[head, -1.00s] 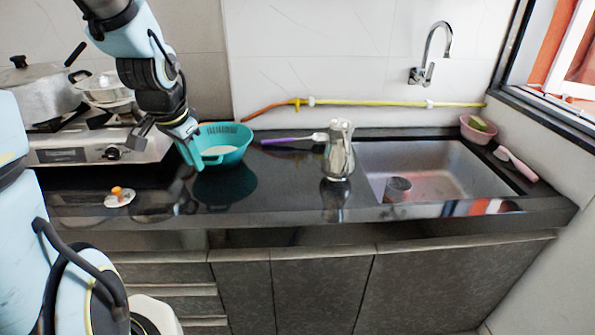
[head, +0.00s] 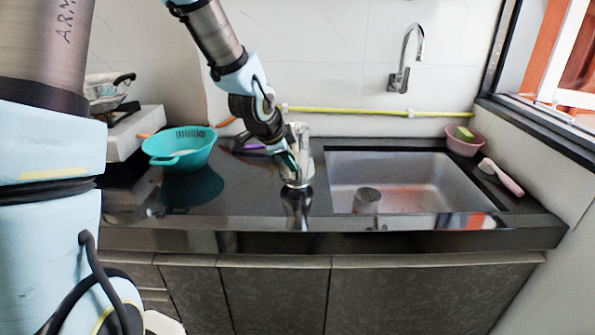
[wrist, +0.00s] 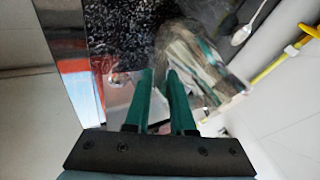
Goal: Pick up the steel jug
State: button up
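The steel jug (head: 301,152) stands upright on the black counter, just left of the sink, in the head view. My gripper (head: 289,160) is at its left side and overlaps part of it; the head view does not show whether they touch. In the wrist view the jug (wrist: 205,65) looks shiny and blurred, beyond and to the right of the fingers. The two green fingers of my gripper (wrist: 160,78) are a narrow gap apart, with nothing seen between them.
A teal colander (head: 180,148) sits left on the counter. The sink (head: 400,182) with a metal cup (head: 367,200) is right of the jug. A pink basin (head: 463,142) and a pink-handled brush (head: 502,177) lie further right. A purple-handled utensil lies behind my gripper.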

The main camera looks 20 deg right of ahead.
jog(key=x, duration=0.4)
jog(key=shift+a, duration=0.1)
jog(key=shift+c, duration=0.4)
grip_shut()
jog(key=shift+r, duration=0.1)
dwell(0.8)
